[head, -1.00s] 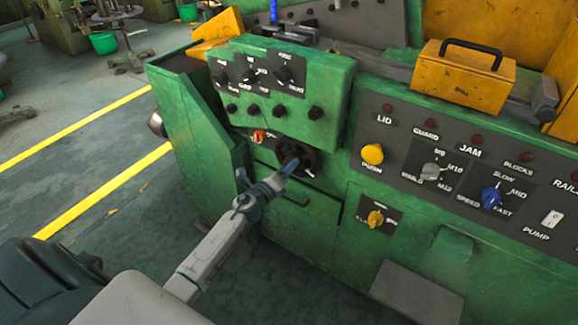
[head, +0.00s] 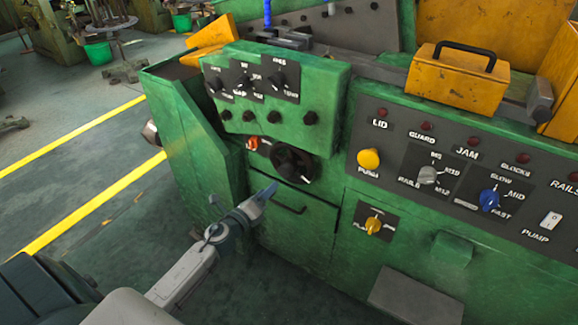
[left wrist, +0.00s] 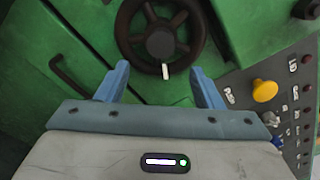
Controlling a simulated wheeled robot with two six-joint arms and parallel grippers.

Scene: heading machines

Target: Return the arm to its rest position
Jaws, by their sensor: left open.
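My left gripper (head: 268,190) is in front of the green machine's lower door, below and left of a black handwheel (head: 293,162). The gripper is empty and apart from the wheel. In the left wrist view its two blue fingers (left wrist: 160,90) stand wide apart, and the wheel (left wrist: 160,38) with its white mark lies ahead beyond the fingertips. My left arm comes in from the lower left of the head view, stretched toward the machine. My right gripper is not in view.
The green machine has a knob box (head: 265,95) above the wheel and a grey panel (head: 400,150) to the right with a yellow push button (head: 369,158). A yellow toolbox (head: 458,78) stands on top. Open floor (head: 85,165) with yellow lines lies left.

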